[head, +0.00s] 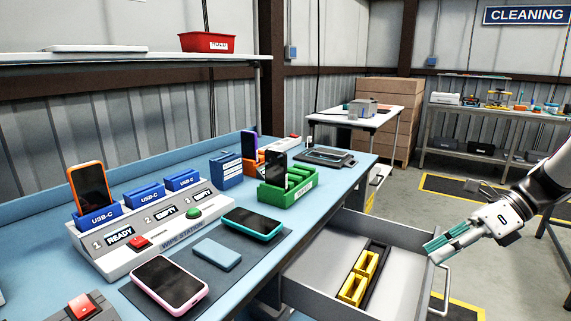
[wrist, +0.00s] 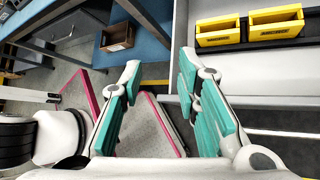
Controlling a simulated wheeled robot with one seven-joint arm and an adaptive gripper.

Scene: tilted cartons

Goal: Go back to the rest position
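My gripper (head: 430,248) is at the right of the head view, close to the front edge of the pulled-out drawer (head: 312,283). Its teal-padded fingers stand apart in the wrist view (wrist: 160,75), with nothing held between them. Floor and pink-edged grey panels show beyond the fingers. The drawer's grey handle (head: 446,290) shows below my gripper in the head view, and the fingers look clear of it, though the exact gap is hard to tell. The drawer holds small yellow bins (head: 352,288), which also show at the top right of the wrist view (wrist: 276,23).
The blue workbench (head: 233,276) carries the wipe station (head: 150,235), several phones and a green rack (head: 287,190). The open drawer juts out from the bench. A white side table (head: 352,119) and a back shelf (head: 495,113) stand farther off. Open floor lies between them.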

